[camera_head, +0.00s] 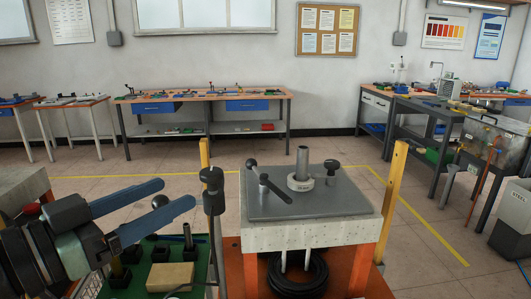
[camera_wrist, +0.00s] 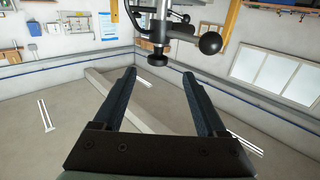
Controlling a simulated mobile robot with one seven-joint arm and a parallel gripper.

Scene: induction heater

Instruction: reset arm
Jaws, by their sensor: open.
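My gripper (camera_head: 165,210) is at the lower left in the head view, with its two blue-grey fingers apart and pointing right. It is open and empty. It hangs left of the induction heater (camera_head: 310,200), a grey-topped box on an orange stand with a steel post and black-knobbed levers on top. In the wrist view the gripper (camera_wrist: 160,75) shows two dark parallel fingers with nothing between them. Beyond the fingertips, a dark metal fixture with a black ball knob (camera_wrist: 210,43) shows at the top.
A green tray (camera_head: 200,275) with black holders and a tan block (camera_head: 170,277) lies below my gripper. A black upright with a knob (camera_head: 212,180) stands between gripper and heater. Yellow posts (camera_head: 395,190) flank the heater. Workbenches (camera_head: 205,97) line the walls; open floor lies between.

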